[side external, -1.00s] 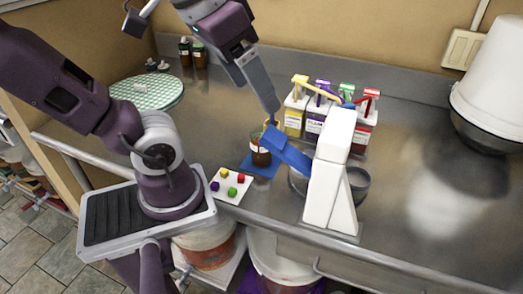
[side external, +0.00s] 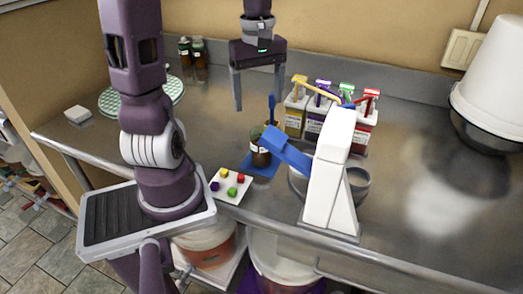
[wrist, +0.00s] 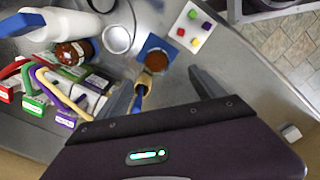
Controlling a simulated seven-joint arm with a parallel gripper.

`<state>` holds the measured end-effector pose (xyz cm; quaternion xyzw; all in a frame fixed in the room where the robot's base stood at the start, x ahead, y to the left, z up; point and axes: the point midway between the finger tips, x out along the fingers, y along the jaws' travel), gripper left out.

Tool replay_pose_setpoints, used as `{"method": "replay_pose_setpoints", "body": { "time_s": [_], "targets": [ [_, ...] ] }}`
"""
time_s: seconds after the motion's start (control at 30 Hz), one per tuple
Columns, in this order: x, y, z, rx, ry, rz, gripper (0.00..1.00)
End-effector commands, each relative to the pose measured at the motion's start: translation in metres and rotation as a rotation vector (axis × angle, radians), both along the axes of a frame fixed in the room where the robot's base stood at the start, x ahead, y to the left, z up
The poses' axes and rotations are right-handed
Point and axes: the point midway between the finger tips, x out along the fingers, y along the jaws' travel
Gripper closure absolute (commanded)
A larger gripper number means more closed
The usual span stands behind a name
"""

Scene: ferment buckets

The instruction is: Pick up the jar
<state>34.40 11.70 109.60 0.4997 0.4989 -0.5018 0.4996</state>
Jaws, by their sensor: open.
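The jar (side external: 261,157) is brown with a pale label and stands upright on a blue mat (side external: 259,170). It also shows from above in the wrist view (wrist: 157,61). A blue-handled, tan-ended tool (side external: 271,108) stands at the jar; I cannot tell whether it is in it or behind it. My gripper (side external: 257,112) is open and empty, fingers pointing down, above and behind the jar and apart from it. In the wrist view the tool lies between the open fingers (wrist: 160,80).
A white stand with a blue arm (side external: 328,180) is right of the jar, with several pump bottles (side external: 330,115) behind. A white tile of coloured cubes (side external: 230,186) is in front. A green checked board (side external: 115,100) is left.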

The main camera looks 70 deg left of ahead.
Motion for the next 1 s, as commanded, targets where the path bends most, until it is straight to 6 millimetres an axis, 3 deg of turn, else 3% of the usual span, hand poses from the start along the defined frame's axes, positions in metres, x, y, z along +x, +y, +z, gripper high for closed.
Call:
{"method": "replay_pose_setpoints", "body": {
  "time_s": [0.1, 0.2, 0.3, 0.73, 1.0],
  "targets": [
    [-0.002, -0.002, -0.054, -0.011, 0.01, -0.006, 0.21],
    [-0.001, -0.003, -0.087, -0.01, 0.006, -0.006, 0.21],
    [0.0, -0.001, -0.108, -0.003, 0.004, -0.005, 0.21],
    [0.009, 0.001, -0.175, 0.0, 0.002, -0.006, 0.21],
    [0.009, 0.002, -0.18, 0.003, -0.002, -0.003, 0.21]
  ]
}}
